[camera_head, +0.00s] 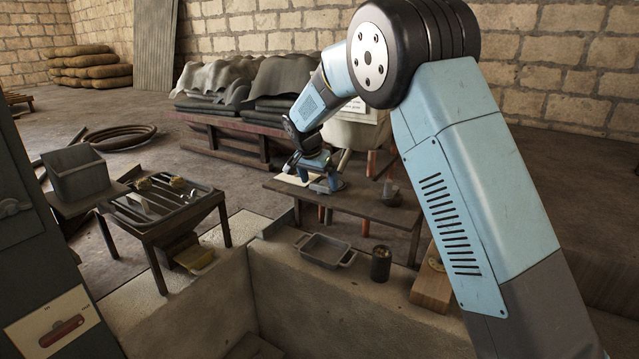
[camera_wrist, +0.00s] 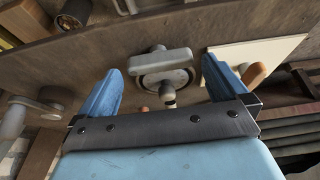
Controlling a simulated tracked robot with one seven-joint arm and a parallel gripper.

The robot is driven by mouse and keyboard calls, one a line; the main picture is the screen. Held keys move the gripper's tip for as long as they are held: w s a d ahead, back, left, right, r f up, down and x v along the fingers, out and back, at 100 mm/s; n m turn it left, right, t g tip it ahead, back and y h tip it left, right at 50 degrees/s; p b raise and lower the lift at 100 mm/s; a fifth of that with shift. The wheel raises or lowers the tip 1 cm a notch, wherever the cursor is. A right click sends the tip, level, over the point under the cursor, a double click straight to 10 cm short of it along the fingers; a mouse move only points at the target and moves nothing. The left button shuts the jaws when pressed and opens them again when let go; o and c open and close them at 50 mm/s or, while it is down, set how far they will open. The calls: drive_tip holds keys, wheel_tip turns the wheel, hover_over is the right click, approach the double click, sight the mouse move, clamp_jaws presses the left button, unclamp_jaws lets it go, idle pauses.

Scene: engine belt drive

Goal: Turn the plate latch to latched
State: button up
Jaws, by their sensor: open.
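My gripper (camera_wrist: 165,92) is open, with its two blue fingers apart. In the wrist view, a grey fitting with a crosswise bar on a rounded base (camera_wrist: 162,62) sits between and just beyond the fingertips. It looks like the plate latch, but I cannot tell its setting. No contact with the fingers shows. In the head view, my gripper (camera_head: 320,182) is low over the wooden bench (camera_head: 375,208), and it hides most of what lies beneath it. A pale flat plate (camera_wrist: 262,58) lies to the right of the fitting.
An orange-brown peg (camera_wrist: 256,75) stands near the right finger. A grey crank-like part (camera_wrist: 35,105) is at left in the wrist view. In the head view, a grey tray (camera_head: 325,250) and dark can (camera_head: 381,263) stand on the nearer ledge. A red handle (camera_head: 62,332) is at lower left.

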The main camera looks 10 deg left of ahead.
drive_tip(key=shift+w+d+f, duration=0.1)
drive_tip(key=shift+w+f, duration=0.15)
drive_tip(key=shift+f, duration=0.45)
drive_tip(key=c, duration=0.8)
drive_tip(key=shift+c, duration=0.2)
